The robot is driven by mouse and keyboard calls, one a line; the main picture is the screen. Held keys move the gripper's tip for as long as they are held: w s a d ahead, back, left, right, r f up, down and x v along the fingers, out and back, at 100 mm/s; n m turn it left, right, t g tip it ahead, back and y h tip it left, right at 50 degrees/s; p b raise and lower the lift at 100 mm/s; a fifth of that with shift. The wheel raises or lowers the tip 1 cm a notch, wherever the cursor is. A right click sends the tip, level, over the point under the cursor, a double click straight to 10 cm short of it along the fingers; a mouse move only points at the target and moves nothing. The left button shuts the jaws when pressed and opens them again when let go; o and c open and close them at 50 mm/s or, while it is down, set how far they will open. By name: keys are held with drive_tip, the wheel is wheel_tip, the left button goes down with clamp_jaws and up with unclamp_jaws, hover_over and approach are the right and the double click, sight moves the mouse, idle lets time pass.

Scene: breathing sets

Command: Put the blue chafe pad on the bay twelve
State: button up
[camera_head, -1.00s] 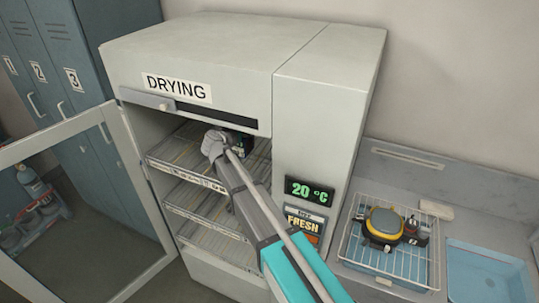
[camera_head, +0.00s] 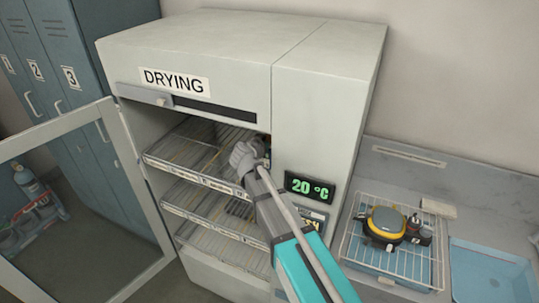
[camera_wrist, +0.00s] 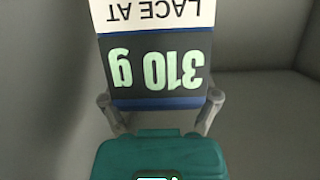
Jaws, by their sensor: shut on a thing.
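My gripper (camera_head: 245,157) is inside the drying cabinet, at the right side of the top rack. In the wrist view its two fingers (camera_wrist: 160,104) are shut on a blue-edged block (camera_wrist: 160,102). The block's dark face reads "310 g" upside down, below a white strip with "LACE AT". In the head view the block is mostly hidden behind the gripper; a small blue patch shows beside it. I cannot tell whether this block is the blue chafe pad. No bay marked twelve is readable.
The cabinet (camera_head: 230,50) has its glass door (camera_head: 118,150) open at left. Its wire racks (camera_head: 205,160) look bare. At right are a wire basket (camera_head: 385,275) holding a yellow-and-grey device (camera_head: 385,222) and a blue tray (camera_head: 490,275). Numbered lockers (camera_head: 75,50) stand behind left.

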drive_tip(key=shift+f, duration=0.1)
idle(0.3)
wheel_tip(320, 180, down, 4)
drive_tip(key=b, duration=0.3)
drive_tip(key=shift+a+r, duration=0.1)
drive_tip(key=shift+r, duration=0.15)
drive_tip(key=shift+s+d+f+b, duration=0.15)
drive_tip(key=shift+d+b, duration=0.1)
drive_tip(key=shift+b, duration=0.2)
drive_tip(key=shift+f, duration=0.1)
drive_tip(key=o, duration=1.2)
drive_tip(key=shift+c, duration=0.2)
